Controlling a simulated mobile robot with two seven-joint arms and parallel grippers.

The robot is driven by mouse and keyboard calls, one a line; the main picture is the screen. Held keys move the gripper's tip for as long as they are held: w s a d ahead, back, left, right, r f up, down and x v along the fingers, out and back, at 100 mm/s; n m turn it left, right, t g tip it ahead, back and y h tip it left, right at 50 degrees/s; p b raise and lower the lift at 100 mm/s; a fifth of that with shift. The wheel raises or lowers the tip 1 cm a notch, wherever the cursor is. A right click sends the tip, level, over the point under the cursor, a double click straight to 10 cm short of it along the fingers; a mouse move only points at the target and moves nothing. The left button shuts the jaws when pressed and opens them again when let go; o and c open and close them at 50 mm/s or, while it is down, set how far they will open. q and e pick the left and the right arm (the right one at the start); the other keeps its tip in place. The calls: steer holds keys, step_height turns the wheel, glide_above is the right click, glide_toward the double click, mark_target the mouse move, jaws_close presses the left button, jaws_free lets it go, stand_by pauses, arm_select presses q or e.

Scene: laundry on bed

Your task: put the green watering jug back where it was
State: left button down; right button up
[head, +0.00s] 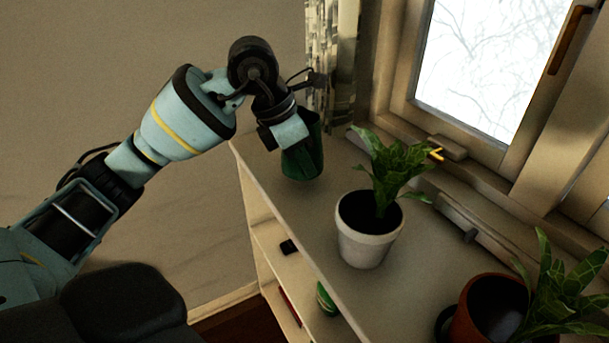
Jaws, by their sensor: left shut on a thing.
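The green watering jug (303,163) is at the far left end of the white shelf top (314,228), close to the curtain. It looks upright, and its base is at or just above the surface; I cannot tell which. My left gripper (290,132) reaches in from the left and is shut on the jug near its upper part. The gripper hides much of the jug's top and its handle. My right gripper is not in view.
A plant in a white pot (366,247) stands right of the jug. A plant in a terracotta pot (497,307) is at the lower right. The window (490,60) and its sill border the back. A patterned curtain (333,70) hangs behind the jug. Lower shelves hold small items.

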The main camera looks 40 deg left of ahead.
mark_target(304, 176)
arm_select(q)
step_height(304, 176, down, 4)
steer(key=shift+r, duration=0.25)
steer(key=shift+f, duration=0.1)
steer(key=c, duration=1.5)
jaws_free()
steer(key=shift+r, duration=0.25)
steer(key=v, duration=1.1)
steer(key=shift+s+a+r+p, duration=0.2)
steer(key=shift+r+p, duration=0.1)
steer(key=shift+p, duration=0.1)
